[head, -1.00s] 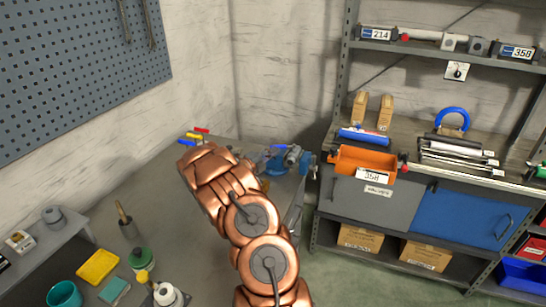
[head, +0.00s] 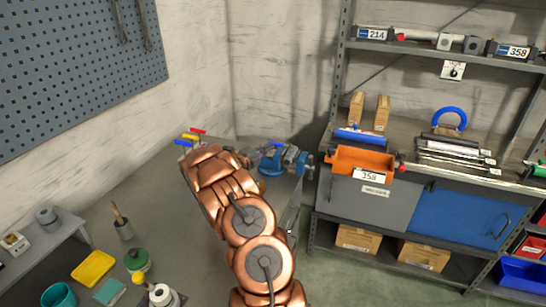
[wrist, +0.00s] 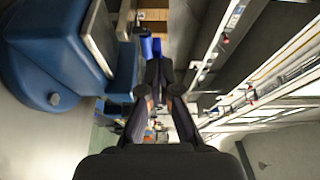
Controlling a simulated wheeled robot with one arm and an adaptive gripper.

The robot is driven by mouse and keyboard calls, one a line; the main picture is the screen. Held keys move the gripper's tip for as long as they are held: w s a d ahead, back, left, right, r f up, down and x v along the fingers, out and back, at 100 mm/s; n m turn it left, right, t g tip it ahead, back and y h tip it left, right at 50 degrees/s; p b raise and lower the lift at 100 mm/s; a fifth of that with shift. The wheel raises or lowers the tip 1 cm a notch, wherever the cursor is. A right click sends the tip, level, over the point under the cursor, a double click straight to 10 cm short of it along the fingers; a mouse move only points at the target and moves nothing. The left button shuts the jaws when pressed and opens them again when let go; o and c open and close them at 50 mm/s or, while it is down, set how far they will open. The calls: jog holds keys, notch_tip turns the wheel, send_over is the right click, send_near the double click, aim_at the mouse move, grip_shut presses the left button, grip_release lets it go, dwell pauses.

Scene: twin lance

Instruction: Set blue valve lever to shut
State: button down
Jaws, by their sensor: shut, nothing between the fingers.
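A small blue lever (head: 183,143) shows at the back left of the bench, close to the wall, beside a yellow lever (head: 192,137) and a red lever (head: 198,130). Which way the blue one is turned is too small to tell. My copper arm stands in front of the bench, its far end just right of and below these levers. My gripper is hidden behind the arm in the head view. In the wrist view my gripper (wrist: 158,80) is shut and empty. I cannot make out the blue lever there.
A blue vise (head: 272,163) stands on the bench right of my arm; a large blue body, probably the vise, fills the left of the wrist view (wrist: 50,70). A shelf with an orange bin (head: 345,162) stands to the right. Cups and trays lie at front left.

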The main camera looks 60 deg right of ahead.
jog(key=shift+w+r, duration=0.1)
dwell(0.5)
jog(key=w+b+v, duration=0.2)
jog(key=v, duration=1.1)
jog(key=shift+d+b, duration=0.3)
jog(key=shift+b, duration=0.1)
jog(key=s+a+r+m+g+y, duration=0.1)
jog(key=s+a+r+m+y, duration=0.3)
jog(key=s+a+m, duration=0.45)
jog(key=s+a+r+m+g+y, duration=0.2)
jog(key=s+a+r+m+y, duration=0.1)
jog(key=s+a+r+m, duration=0.5)
jog(key=s+a+f+m+t+y, duration=0.2)
jog(key=s+a+m, duration=0.3)
jog(key=a, duration=0.7)
jog(key=s+a+f+m+t+y, duration=0.1)
jog(key=s+a+m+y, duration=0.4)
jog(key=a, duration=0.7)
jog(key=s+a+f+m+t+y, duration=0.2)
jog(key=s+a+m, duration=0.3)
jog(key=a, duration=0.7)
jog(key=shift+a+f+m+t+y, duration=0.25)
jog(key=shift+f+m+y, duration=0.3)
jog(key=shift+m+y, duration=0.45)
